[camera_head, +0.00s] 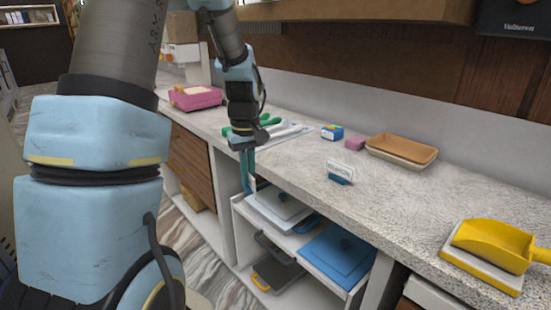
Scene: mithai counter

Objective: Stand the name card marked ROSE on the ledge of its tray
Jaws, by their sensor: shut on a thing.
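My gripper (249,178) points down at the front edge of the counter, left of centre. Its teal fingers are shut on a small white card-like piece (253,184), mostly hidden by the fingers. No lettering can be read on it, so I cannot tell whether it is the ROSE card. Another small card with a blue base (340,173) stands on the counter to the right of my gripper. A tan tray (402,150) sits at the back of the counter. I cannot tell which tray is marked for ROSE.
A pale tray with green-handled things (270,123) lies just behind my gripper. A blue box (332,132) and a pink block (355,143) stand near the wall. A yellow scoop (492,245) lies at right. Shelves with a blue lid (340,252) are below. The counter's middle right is clear.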

